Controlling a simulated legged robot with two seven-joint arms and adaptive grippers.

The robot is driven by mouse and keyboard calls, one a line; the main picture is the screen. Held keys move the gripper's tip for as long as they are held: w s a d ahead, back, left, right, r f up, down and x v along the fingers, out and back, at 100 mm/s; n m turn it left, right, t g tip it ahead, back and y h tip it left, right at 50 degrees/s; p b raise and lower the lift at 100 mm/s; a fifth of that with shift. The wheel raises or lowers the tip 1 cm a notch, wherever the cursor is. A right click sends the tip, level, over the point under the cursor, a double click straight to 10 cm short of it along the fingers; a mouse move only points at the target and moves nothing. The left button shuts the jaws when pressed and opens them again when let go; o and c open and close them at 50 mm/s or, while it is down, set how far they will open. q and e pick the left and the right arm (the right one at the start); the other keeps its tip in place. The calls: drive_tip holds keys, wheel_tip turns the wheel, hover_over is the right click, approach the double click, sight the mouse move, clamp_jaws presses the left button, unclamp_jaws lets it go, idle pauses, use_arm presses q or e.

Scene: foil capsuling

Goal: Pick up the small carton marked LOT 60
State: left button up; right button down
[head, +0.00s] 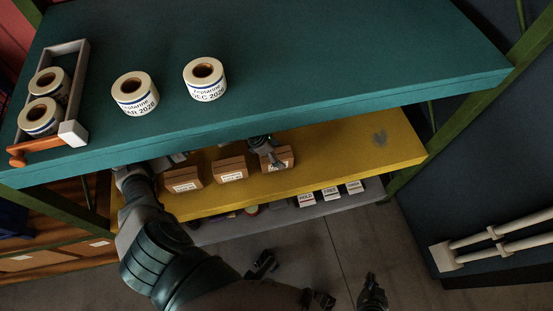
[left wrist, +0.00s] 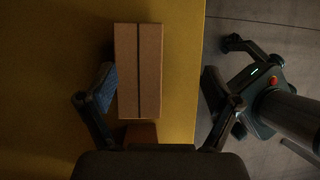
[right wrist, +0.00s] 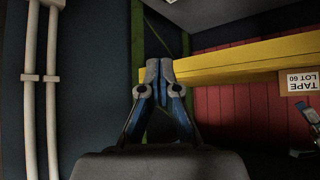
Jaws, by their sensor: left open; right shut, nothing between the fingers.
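The LOT 60 carton (head: 287,159) is the rightmost of three brown cartons on the yellow shelf (head: 345,148). Its label reads TAPE LOT 60 upside down in the right wrist view (right wrist: 299,82). My left gripper (head: 270,157) is open over this carton. In the left wrist view the carton (left wrist: 148,70) shows its taped top between the spread fingers (left wrist: 158,82). The left finger is close to its side; the right finger is apart, past the shelf edge. My right gripper (right wrist: 166,68) is shut and empty, away from the cartons, low in the head view (head: 371,285).
The teal shelf (head: 300,65) overhangs the yellow one and carries label rolls and a grey tray (head: 80,85). Two more cartons (head: 231,169) (head: 183,180) stand to the left. A grey shelf with small labelled boxes (head: 330,193) lies below. The yellow shelf's right end is clear.

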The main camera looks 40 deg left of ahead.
sight(276, 154)
use_arm(q)
drive_tip(key=a, duration=0.1)
drive_tip(key=a+f+y, duration=0.1)
drive_tip(key=a, duration=0.1)
drive_tip(key=shift+w+a+y, duration=0.15)
drive_tip(key=shift+a+y, duration=0.05)
drive_tip(key=shift+y, duration=0.1)
drive_tip(key=b+x, duration=0.1)
drive_tip(key=x, duration=0.2)
drive_tip(key=d+x, duration=0.1)
drive_tip(key=x, duration=0.2)
drive_tip(key=shift+r+b, duration=0.1)
drive_tip(key=shift+b, duration=0.3)
drive_tip(key=shift+f, duration=0.25)
use_arm(e)
drive_tip(key=w+a+r+t+y, duration=0.1)
drive_tip(key=w+a+r+t, duration=0.1)
drive_tip(key=w+r+t, duration=0.1)
drive_tip(key=shift+w+r+t, duration=0.3)
drive_tip(key=shift+w+r, duration=0.1)
drive_tip(key=shift+w, duration=0.35)
use_arm(q)
drive_tip(key=shift+w+f, duration=0.1)
drive_tip(key=shift+f, duration=0.15)
use_arm(e)
drive_tip(key=shift+f, duration=0.25)
use_arm(q)
drive_tip(key=c, duration=1.4)
